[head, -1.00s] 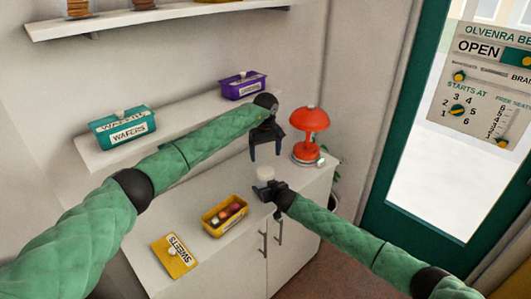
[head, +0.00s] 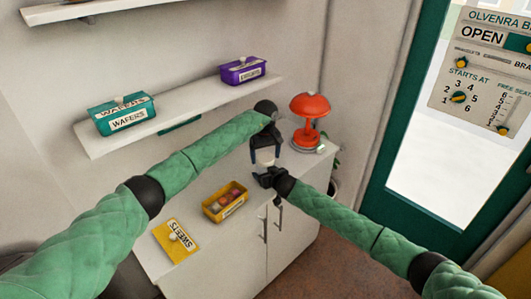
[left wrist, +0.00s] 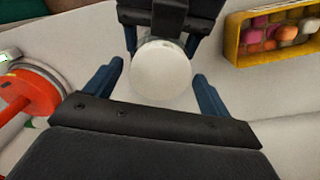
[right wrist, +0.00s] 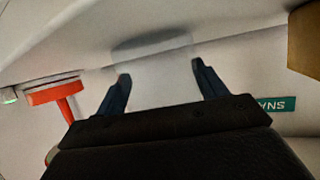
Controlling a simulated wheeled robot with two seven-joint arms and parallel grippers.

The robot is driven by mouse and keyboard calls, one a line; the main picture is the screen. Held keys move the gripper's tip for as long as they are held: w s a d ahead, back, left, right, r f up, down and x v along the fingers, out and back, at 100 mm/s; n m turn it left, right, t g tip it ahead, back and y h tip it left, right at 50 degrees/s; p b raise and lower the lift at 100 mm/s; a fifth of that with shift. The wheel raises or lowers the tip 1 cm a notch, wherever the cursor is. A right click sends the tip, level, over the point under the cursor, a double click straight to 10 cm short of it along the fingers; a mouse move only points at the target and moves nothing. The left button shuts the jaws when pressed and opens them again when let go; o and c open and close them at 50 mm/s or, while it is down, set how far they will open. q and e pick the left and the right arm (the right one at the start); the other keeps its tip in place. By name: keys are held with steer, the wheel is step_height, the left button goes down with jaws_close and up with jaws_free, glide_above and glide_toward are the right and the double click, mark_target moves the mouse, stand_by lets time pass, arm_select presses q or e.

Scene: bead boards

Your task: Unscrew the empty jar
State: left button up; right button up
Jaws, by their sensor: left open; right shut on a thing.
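The jar (head: 265,157) stands upright over the right end of the white cabinet, with a pale round lid (left wrist: 161,78) seen from above in the left wrist view. My right gripper (head: 266,177) is shut on the jar's body from the front. In the right wrist view the clear, empty-looking jar (right wrist: 158,78) shows faintly between the fingers. My left gripper (head: 265,146) is open above the jar, pointing down, with its fingers on either side of the lid and apart from it. Whether the jar's base touches the cabinet is hidden.
A red lamp (head: 310,105) stands close at the right. A yellow box (head: 225,205) of sweets and its yellow lid (head: 177,241) lie on the cabinet at the left. A teal wafers box (head: 125,115) and a purple box (head: 243,71) sit on the wall shelf.

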arm_select(q)
steer(key=shift+c, duration=0.2)
steer(key=c, duration=1)
steer(key=shift+o, duration=0.2)
steer(key=n, duration=1)
steer(key=o, duration=1.1)
steer(key=shift+r, duration=0.15)
